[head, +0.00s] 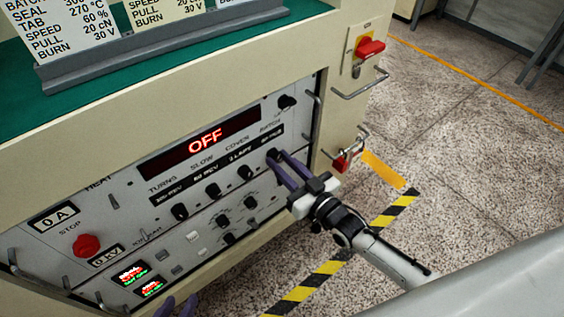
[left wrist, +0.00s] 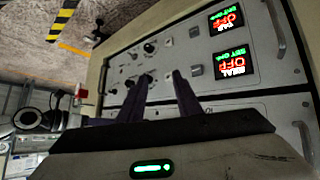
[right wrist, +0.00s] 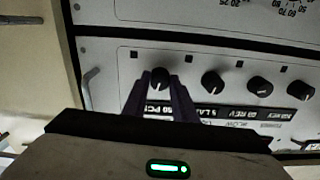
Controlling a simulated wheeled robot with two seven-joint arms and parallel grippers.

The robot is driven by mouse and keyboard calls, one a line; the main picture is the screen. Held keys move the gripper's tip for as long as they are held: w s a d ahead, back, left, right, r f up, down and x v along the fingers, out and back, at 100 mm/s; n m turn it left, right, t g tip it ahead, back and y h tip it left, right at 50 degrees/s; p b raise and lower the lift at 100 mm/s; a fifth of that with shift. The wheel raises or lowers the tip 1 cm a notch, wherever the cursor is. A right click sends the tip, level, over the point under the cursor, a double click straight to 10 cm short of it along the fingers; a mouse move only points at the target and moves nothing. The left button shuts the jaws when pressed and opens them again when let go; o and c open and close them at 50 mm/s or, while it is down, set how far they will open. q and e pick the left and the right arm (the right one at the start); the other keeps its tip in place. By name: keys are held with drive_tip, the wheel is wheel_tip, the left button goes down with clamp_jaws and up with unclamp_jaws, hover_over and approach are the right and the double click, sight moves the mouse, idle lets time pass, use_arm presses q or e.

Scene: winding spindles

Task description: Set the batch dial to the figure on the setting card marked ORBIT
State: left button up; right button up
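The batch dial (head: 272,155) is a small black knob at the right end of the upper row on the grey panel, under the BATCH label. It also shows in the right wrist view (right wrist: 160,76). My right gripper (head: 277,160) has its purple fingers on either side of this knob, apart; I cannot tell if they touch it. Its small PCS readout is partly hidden and its figure unclear. Setting cards (head: 75,27) stand in a grey holder on top; their titles are cut off, so I cannot tell which is ORBIT. My left gripper (left wrist: 163,78) is open and empty near the lower panel.
The main display (head: 205,141) reads OFF. Other black knobs (head: 213,190) sit left of the batch dial. A red stop button (head: 86,245) is at lower left, a red switch (head: 369,47) at the right. Metal handles (head: 318,120) stick out. The floor at right is open.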

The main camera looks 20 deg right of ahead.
drive_tip(key=o, duration=0.4)
use_arm(q)
drive_tip(key=shift+r, duration=0.15)
use_arm(e)
drive_tip(key=shift+s, duration=0.1)
drive_tip(key=shift+s+d, duration=0.15)
drive_tip(key=shift+s, duration=0.2)
use_arm(q)
drive_tip(key=shift+w+a+r+p, duration=0.15)
drive_tip(key=shift+r+p, duration=0.1)
drive_tip(key=shift+p, duration=0.75)
use_arm(e)
drive_tip(key=v, duration=0.9)
drive_tip(key=shift+s, duration=0.15)
